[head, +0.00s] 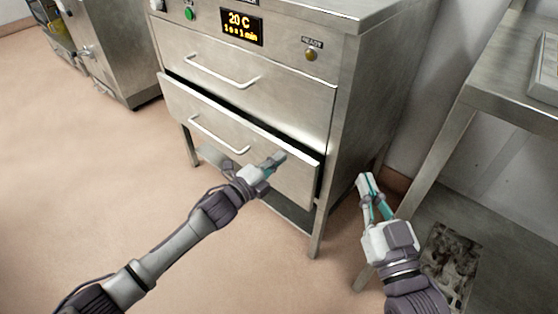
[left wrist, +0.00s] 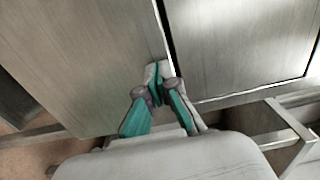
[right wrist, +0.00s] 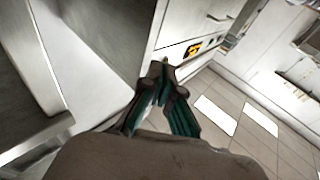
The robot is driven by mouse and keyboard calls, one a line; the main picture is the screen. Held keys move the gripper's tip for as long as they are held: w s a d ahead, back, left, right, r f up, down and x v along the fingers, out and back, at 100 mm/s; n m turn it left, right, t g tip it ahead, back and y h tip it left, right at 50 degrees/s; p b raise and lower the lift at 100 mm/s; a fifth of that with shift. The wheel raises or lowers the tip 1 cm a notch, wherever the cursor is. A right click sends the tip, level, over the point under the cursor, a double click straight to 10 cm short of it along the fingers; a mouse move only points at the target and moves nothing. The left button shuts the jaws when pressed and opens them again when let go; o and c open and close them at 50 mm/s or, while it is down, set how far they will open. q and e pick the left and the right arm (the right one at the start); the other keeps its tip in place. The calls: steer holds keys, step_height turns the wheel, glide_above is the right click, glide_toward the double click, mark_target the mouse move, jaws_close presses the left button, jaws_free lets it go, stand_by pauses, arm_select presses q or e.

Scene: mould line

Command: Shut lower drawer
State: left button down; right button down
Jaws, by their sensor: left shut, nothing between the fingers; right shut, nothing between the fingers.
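The lower drawer (head: 235,130) of the steel machine stands slightly open. A dark gap shows along its top edge and right side. The upper drawer (head: 255,85) above it looks flush with the body. My left gripper (head: 278,160) is shut and empty, with its tips at the lower drawer's front, right of its handle (head: 215,136). In the left wrist view the closed fingertips (left wrist: 158,72) are close to the drawer panel; I cannot tell whether they touch. My right gripper (head: 366,183) is shut and empty, to the right of the machine, apart from the drawer.
A display panel (head: 241,27) sits above the drawers. A steel table (head: 490,95) stands at the right, close to my right arm. Another steel cabinet (head: 118,50) stands at the back left. The floor (head: 80,150) at the left is clear.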

mark_target(285, 151)
arm_select(q)
steer(key=shift+w+d, duration=0.25)
arm_select(e)
steer(key=shift+r+t, duration=0.3)
steer(key=shift+r, duration=0.15)
